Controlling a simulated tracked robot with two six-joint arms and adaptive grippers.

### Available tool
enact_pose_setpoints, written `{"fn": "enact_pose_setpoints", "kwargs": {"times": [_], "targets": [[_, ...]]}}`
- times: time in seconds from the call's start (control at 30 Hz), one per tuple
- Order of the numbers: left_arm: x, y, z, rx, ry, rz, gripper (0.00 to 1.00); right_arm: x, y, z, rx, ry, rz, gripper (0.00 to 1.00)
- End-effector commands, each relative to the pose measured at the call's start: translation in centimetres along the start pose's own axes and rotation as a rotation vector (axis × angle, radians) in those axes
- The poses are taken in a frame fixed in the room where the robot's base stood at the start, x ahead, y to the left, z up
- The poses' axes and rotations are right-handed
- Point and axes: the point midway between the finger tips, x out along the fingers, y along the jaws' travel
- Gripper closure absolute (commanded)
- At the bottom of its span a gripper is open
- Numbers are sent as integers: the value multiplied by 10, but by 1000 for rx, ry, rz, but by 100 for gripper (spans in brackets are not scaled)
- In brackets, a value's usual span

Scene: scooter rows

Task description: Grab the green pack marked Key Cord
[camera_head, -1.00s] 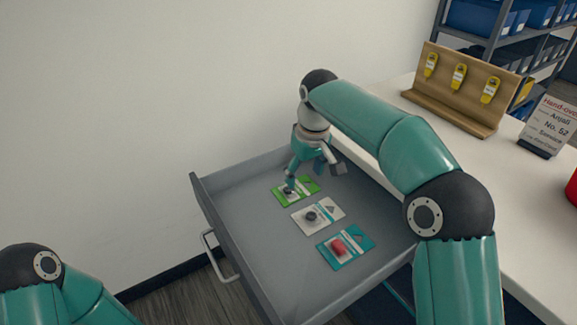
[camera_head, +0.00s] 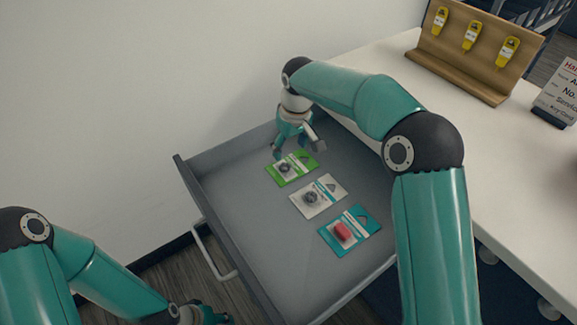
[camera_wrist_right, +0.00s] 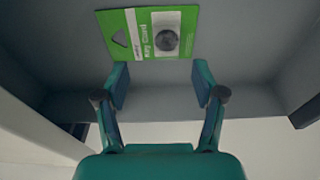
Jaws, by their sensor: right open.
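The green pack (camera_head: 298,172) lies flat in the open grey drawer (camera_head: 235,215), farthest back of three packs. In the right wrist view the green pack (camera_wrist_right: 126,48) shows the words Key Cord and a dark round item. My right gripper (camera_head: 298,149) is open and empty, at the far edge of the green pack in the head view. In the right wrist view its two fingertips (camera_wrist_right: 161,84) are spread, with the pack just beyond them. My left gripper (camera_head: 205,315) is low at the bottom edge of the head view, partly cut off; its jaws are unclear.
A white pack (camera_head: 328,190) and a teal pack with a red item (camera_head: 360,225) lie in the same drawer. The drawer has raised walls and a handle (camera_head: 213,252). A white counter (camera_head: 480,180) at right bears a wooden stand (camera_head: 470,75) with yellow tags and a sign (camera_head: 560,95).

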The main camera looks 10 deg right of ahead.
Motion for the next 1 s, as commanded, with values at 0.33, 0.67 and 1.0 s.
{"fn": "enact_pose_setpoints", "kwargs": {"times": [0.33, 0.67, 1.0], "targets": [[-1, 0, 0, 0, 1, 0, 60, 29, -3, -1, -2, -1, -1, 31], [-6, 2, 0, 0, 1, 0, 60, 70, -9, -2, -2, -2, -1, 31], [-6, 2, 0, 0, 0, 0, 60, 75, -9, -2, -2, 1, 0, 40]]}}
